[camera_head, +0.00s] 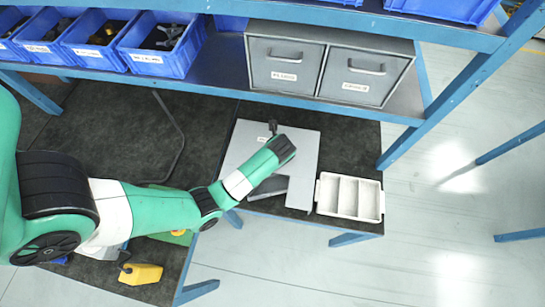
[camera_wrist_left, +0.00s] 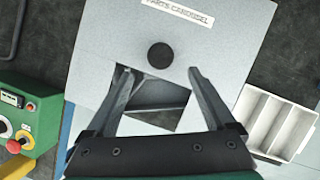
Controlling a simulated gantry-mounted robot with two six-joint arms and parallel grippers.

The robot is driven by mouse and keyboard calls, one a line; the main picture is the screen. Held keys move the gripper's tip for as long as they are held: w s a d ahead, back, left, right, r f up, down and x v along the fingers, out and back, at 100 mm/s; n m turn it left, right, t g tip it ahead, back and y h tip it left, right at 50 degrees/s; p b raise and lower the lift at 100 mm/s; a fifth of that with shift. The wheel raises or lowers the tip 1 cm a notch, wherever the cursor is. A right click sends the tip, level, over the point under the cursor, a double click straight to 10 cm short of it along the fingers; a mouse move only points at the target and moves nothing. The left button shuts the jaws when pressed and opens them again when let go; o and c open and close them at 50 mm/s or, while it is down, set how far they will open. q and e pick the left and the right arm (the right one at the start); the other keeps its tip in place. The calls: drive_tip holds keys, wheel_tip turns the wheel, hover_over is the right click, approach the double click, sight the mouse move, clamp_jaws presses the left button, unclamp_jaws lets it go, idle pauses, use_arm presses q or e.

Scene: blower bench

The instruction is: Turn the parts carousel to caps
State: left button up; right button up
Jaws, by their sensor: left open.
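The parts carousel is a flat grey housing (camera_head: 243,140) on the dark bench, with a notch cut into its near edge. In the left wrist view its housing (camera_wrist_left: 110,50) bears a "PARTS CAROUSEL" label (camera_wrist_left: 180,10). A round black knob (camera_wrist_left: 160,56) stands on top, also seen in the head view (camera_head: 272,127). Through the cutout (camera_wrist_left: 160,92) I see a grey inner part and dark surface; no compartment name is readable. My left gripper (camera_wrist_left: 158,74) is open and empty above the housing, its fingertips just short of the knob. My right gripper is not in view.
A white three-compartment tray (camera_head: 349,177) sits right of the carousel. A grey two-drawer cabinet (camera_head: 328,62) and blue bins (camera_head: 150,62) stand on the shelf behind. A green control box with a red button (camera_wrist_left: 22,120) is at left. A yellow object (camera_head: 141,273) lies front left.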

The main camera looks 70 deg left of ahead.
use_arm(q)
drive_tip(key=b+x, duration=0.2)
drive_tip(key=x, duration=0.6)
drive_tip(key=shift+f, duration=0.15)
clamp_jaws()
